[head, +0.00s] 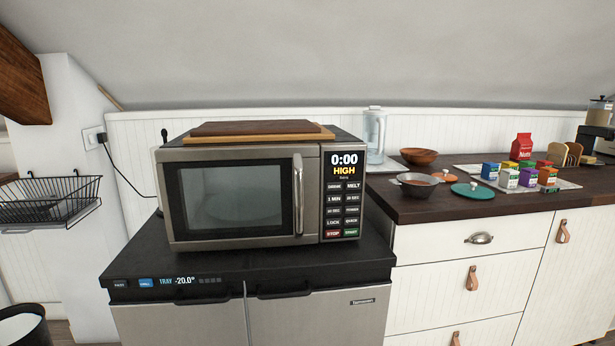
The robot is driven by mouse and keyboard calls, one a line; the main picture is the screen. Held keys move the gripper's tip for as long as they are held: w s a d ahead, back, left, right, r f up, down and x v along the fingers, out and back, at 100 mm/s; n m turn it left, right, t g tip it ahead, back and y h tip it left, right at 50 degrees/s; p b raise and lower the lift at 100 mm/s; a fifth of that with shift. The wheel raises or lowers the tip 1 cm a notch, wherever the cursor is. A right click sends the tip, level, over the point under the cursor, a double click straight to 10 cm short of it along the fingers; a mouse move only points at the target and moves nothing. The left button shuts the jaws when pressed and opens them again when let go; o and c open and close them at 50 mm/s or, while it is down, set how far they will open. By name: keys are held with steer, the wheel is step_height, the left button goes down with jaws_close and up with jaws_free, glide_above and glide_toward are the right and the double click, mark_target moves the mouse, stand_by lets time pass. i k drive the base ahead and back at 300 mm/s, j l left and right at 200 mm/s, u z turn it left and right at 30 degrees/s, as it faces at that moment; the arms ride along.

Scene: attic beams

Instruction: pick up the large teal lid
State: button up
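The large teal lid (472,191) lies flat on the dark wooden countertop (430,212) at the right of the head view. My gripper is not in view.
A microwave (240,195) with wooden boards on top stands on a low fridge (250,275) left of the counter. The metal bowl (417,185), small colourful cartons (509,178), a wooden bowl (419,156) and a clear pitcher (375,137) stand around the lid.

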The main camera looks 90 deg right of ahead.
mark_target(472, 190)
steer(key=z, duration=2.65)
